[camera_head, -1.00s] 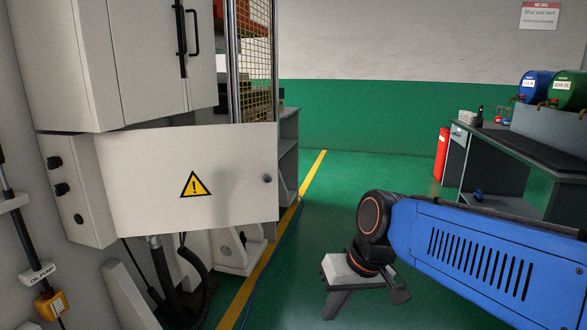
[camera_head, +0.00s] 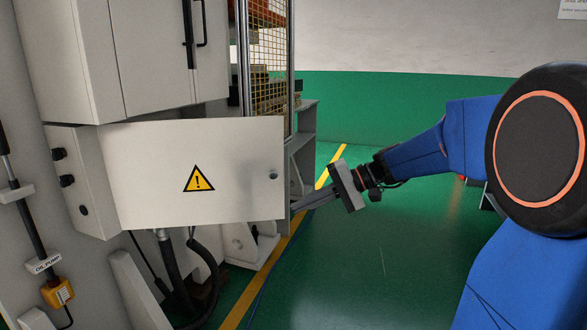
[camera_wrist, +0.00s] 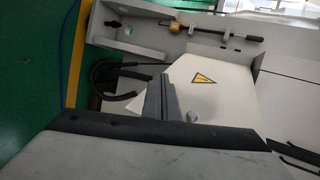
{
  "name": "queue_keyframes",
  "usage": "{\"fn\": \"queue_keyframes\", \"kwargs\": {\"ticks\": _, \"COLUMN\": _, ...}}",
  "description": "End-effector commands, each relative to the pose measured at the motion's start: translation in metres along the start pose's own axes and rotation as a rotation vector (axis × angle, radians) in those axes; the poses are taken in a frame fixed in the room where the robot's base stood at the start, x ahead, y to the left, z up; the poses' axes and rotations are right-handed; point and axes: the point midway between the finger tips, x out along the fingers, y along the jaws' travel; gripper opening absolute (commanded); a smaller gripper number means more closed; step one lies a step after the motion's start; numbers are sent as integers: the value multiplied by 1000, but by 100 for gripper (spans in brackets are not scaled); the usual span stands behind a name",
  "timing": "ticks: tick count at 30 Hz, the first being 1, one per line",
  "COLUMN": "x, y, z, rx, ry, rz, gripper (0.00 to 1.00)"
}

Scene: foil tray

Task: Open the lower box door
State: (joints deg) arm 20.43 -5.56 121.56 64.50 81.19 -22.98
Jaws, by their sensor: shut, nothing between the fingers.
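The lower box door (camera_head: 235,150) is a cream panel with a yellow warning triangle and a small round knob (camera_head: 273,176) near its right edge. It also shows in the wrist view (camera_wrist: 222,98), with its knob beside my fingers. The box side (camera_head: 88,195) carries several black knobs. I cannot tell whether the door stands slightly ajar. My gripper (camera_head: 294,207) is shut and empty at the lower right edge of the door. In the wrist view its fingers (camera_wrist: 163,98) overlap the door's edge; contact is unclear.
The upper cabinet (camera_head: 70,60) with black handles stands just above the door. Black hoses (camera_head: 170,270) hang below it. A mesh guard (camera_head: 268,60) and grey stand (camera_head: 303,135) are behind.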

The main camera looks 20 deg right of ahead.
Motion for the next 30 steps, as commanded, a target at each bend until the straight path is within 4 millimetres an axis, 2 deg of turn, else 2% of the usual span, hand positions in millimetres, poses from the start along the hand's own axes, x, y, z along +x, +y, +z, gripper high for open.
{"fn": "queue_keyframes", "kwargs": {"ticks": 1, "x": -6, "y": -3, "z": -20, "rx": 12, "ry": 11, "rz": -52, "gripper": 0}}
{"fn": "queue_keyframes", "kwargs": {"ticks": 6, "x": -32, "y": -17, "z": -84, "rx": 24, "ry": 64, "rz": -240, "gripper": 0}}
{"fn": "queue_keyframes", "kwargs": {"ticks": 9, "x": -50, "y": -20, "z": -116, "rx": 22, "ry": 100, "rz": -334, "gripper": 0}}
{"fn": "queue_keyframes", "kwargs": {"ticks": 12, "x": -64, "y": -22, "z": -140, "rx": 18, "ry": 130, "rz": -405, "gripper": 0}}
{"fn": "queue_keyframes", "kwargs": {"ticks": 16, "x": -76, "y": -22, "z": -156, "rx": 11, "ry": 152, "rz": -456, "gripper": 0}}
{"fn": "queue_keyframes", "kwargs": {"ticks": 20, "x": -76, "y": -24, "z": -161, "rx": 8, "ry": 159, "rz": -470, "gripper": 0}}
{"fn": "queue_keyframes", "kwargs": {"ticks": 23, "x": -68, "y": -28, "z": -162, "rx": 8, "ry": 158, "rz": -470, "gripper": 0}}
{"fn": "queue_keyframes", "kwargs": {"ticks": 30, "x": -34, "y": -46, "z": -167, "rx": 8, "ry": 156, "rz": -468, "gripper": 0}}
